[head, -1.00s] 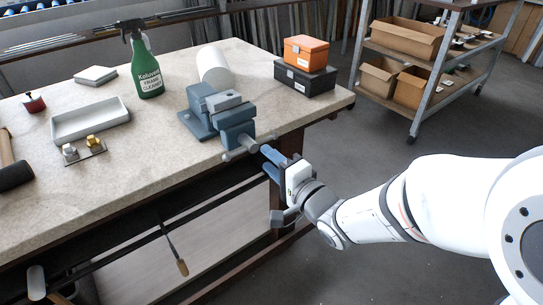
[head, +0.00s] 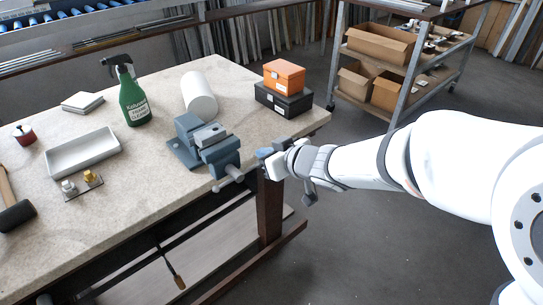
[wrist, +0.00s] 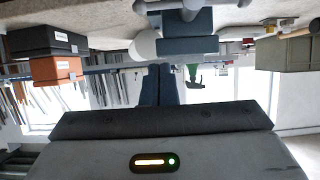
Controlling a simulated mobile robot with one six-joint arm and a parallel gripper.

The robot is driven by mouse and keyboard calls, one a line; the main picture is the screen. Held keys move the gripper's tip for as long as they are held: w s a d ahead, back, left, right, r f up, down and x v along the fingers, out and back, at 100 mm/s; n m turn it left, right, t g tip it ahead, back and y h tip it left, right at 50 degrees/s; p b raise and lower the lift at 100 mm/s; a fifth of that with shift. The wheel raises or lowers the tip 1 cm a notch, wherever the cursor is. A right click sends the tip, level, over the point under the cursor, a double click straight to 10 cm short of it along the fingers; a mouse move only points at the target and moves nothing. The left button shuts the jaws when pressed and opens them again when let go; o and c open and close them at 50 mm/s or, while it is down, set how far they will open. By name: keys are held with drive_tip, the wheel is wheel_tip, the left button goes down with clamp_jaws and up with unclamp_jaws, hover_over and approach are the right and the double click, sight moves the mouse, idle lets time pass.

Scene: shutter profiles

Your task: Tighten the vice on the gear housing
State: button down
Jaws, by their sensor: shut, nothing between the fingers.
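The blue-grey vice (head: 222,155) stands at the near right edge of the bench, its screw end and handle (head: 230,178) sticking out past the edge. A lighter grey block (head: 209,134) sits at its jaws; I cannot tell for sure whether it is the gear housing or how firmly it is gripped. My gripper (head: 265,153) is just right of the vice, off the bench edge, apart from the handle. Its blue fingers are together and empty, as the wrist view also shows (wrist: 159,72). The vice (wrist: 187,45) appears upside down beyond them.
A white roll (head: 199,97) lies behind the vice. An orange box (head: 285,74) rests on a black box (head: 283,100) at the back right corner. A green spray bottle (head: 133,98) and white tray (head: 83,153) are to the left.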

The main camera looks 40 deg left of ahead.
hover_over(256, 164)
drive_tip(key=s, duration=0.2)
wheel_tip(256, 164, down, 3)
drive_tip(key=f, duration=0.1)
drive_tip(key=d+f+b, duration=0.1)
drive_tip(key=f, duration=0.1)
drive_tip(key=shift+w+d+f+b, duration=0.15)
drive_tip(key=shift+d+f+b, duration=0.05)
drive_tip(key=shift+d+b, duration=0.1)
